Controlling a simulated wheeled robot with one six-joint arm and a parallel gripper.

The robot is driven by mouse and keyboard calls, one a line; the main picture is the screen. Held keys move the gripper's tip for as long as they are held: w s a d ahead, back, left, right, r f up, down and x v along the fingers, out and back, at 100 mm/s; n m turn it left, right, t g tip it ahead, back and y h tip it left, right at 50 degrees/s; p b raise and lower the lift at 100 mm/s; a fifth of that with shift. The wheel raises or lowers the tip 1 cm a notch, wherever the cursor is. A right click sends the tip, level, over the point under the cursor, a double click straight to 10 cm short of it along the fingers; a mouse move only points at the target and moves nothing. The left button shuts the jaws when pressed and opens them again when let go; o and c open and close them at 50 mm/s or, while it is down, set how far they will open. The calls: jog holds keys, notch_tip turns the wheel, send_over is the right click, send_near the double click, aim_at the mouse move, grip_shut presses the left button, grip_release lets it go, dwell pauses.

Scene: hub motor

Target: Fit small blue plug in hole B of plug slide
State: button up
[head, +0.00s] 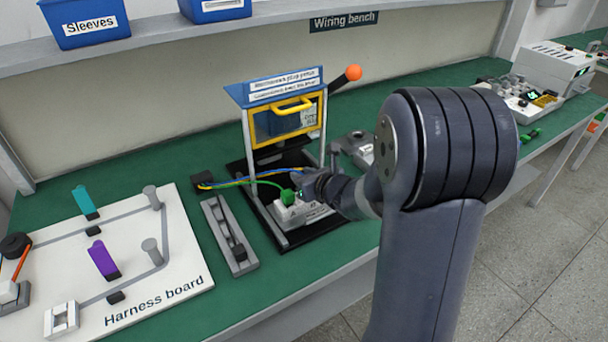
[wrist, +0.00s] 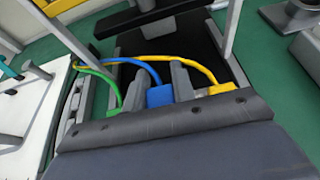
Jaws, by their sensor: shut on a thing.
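The blue plug (wrist: 160,96) is between the two fingers of my gripper (wrist: 158,86) in the wrist view, with its blue cable trailing back and left. My gripper is shut on it. In the head view my gripper (head: 312,184) is low over the white plug slide (head: 302,213) at the base of the press. A green plug (head: 287,197) is at the left of the slide. It also shows in the wrist view (wrist: 115,112), left of the fingers. A yellow plug (wrist: 221,88) is to their right. The holes and the blue plug's lower end are hidden, so I cannot tell whether it is seated.
The press frame (head: 283,122), with a yellow guard and orange-knobbed lever (head: 353,73), stands over the slide's area. A grey rail (head: 229,235) and the harness board (head: 170,265) lie to the left. A grey fixture (head: 358,148) is behind right. The cables start at a black block (head: 203,181).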

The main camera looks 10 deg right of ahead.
jog(key=shift+f+b, duration=0.3)
jog(key=shift+b, duration=0.4)
jog(key=shift+b, duration=0.35)
jog(key=shift+f+b, duration=0.95)
jog(key=shift+b, duration=0.25)
dwell(0.5)
jog(key=o, duration=1)
jog(key=shift+o, duration=0.2)
jog(key=shift+s+r, duration=0.1)
jog(key=p+v, duration=0.1)
jog(key=v, duration=0.9)
jog(key=shift+s+d+r, duration=0.1)
jog(key=shift+s+r, duration=0.05)
jog(key=shift+s, duration=0.15)
